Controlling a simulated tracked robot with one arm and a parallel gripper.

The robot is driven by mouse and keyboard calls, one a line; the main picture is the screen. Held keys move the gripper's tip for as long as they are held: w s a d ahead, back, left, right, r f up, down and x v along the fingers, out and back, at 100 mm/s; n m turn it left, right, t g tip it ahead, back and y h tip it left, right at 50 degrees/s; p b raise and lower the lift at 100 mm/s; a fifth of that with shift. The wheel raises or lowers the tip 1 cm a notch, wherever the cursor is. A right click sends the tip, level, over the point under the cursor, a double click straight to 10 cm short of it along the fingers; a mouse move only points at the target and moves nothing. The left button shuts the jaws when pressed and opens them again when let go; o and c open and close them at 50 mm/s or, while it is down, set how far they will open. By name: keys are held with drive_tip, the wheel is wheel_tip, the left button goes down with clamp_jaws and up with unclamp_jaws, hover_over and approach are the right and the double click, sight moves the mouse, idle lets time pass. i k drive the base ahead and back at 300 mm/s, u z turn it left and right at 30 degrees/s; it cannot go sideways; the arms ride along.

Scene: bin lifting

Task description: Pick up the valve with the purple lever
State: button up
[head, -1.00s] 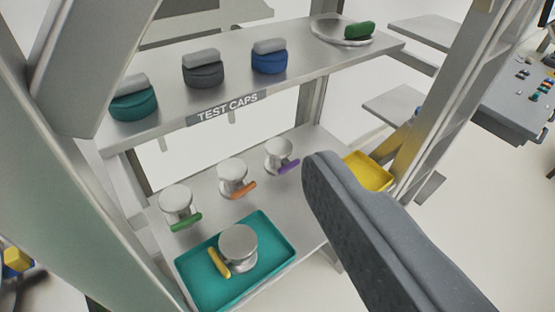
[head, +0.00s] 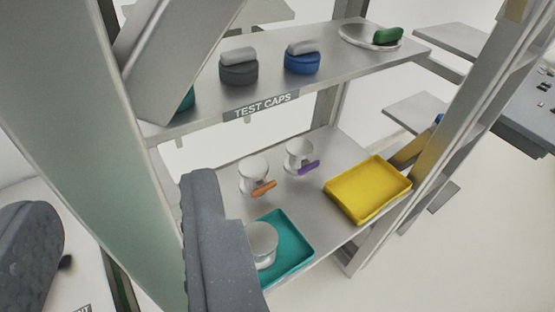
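The valve with the purple lever (head: 299,154) stands on the lower shelf, towards its back. It has a round pale metal top, and its purple lever (head: 309,167) points to the front right. My gripper (head: 115,198) is open, with its two dark grey fingers wide apart at the lower left and nothing seen between them. The right finger is left of the purple-lever valve and apart from it in the picture. This valve is fully in view.
An orange-lever valve (head: 253,174) stands just left of it. A teal tray (head: 297,249) holds another valve, partly behind my finger. A yellow tray (head: 369,190) lies to the right. Above are the cap shelf (head: 340,69) and a frame post (head: 440,120).

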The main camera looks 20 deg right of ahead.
sight(299, 150)
drive_tip(key=u, duration=1.35)
drive_tip(key=k, duration=1.45)
drive_tip(key=z, duration=1.45)
drive_tip(key=i, duration=1.1)
